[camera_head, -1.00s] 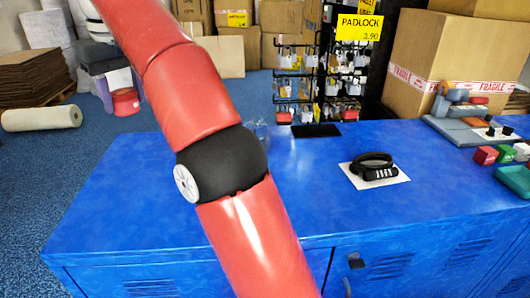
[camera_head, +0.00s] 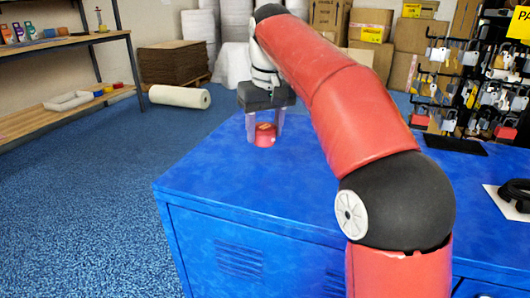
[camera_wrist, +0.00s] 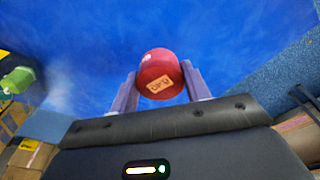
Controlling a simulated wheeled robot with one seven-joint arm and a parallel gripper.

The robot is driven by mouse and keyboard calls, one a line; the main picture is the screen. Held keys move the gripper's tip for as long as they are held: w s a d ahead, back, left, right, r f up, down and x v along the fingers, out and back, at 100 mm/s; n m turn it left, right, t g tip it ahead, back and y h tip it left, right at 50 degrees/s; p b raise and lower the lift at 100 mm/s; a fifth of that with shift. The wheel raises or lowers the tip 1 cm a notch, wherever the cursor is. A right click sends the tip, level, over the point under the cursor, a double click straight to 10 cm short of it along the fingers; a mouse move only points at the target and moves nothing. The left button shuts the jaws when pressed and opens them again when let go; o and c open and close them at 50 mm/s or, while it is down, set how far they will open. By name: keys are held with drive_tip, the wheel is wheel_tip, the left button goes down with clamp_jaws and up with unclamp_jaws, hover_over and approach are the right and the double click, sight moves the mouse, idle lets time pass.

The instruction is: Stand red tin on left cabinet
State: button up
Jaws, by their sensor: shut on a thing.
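The red tin (camera_head: 265,138) is upright between the two pale fingers of my gripper (camera_head: 264,127), at the far left part of the blue cabinet top (camera_head: 225,180). In the wrist view the tin (camera_wrist: 160,64) has an orange label on its end and sits between the fingers, with blue cabinet top (camera_wrist: 230,35) behind it. My gripper is shut on the tin. The tin's base is at or just above the cabinet top; I cannot tell whether it touches.
A black padlock (camera_head: 516,194) lies on a white card at the right. A wooden shelf (camera_head: 65,110) and a pale roll (camera_head: 180,96) are at the left. The cabinet top around the tin is clear.

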sight(265, 143)
drive_tip(key=shift+f+b, duration=0.75)
drive_tip(key=shift+f, duration=1.15)
drive_tip(key=shift+f, duration=0.15)
drive_tip(key=o, duration=1.1)
drive_tip(key=r+p, duration=0.1)
drive_tip(key=r, duration=0.3)
drive_tip(key=s+r+p, duration=0.1)
drive_tip(key=r+p, duration=0.1)
drive_tip(key=r, duration=0.2)
drive_tip(key=r+p, duration=0.2)
drive_tip(key=r, duration=0.2)
drive_tip(key=shift+s+d+r, duration=0.1)
drive_tip(key=shift+s+d, duration=0.2)
drive_tip(key=shift+d, duration=0.05)
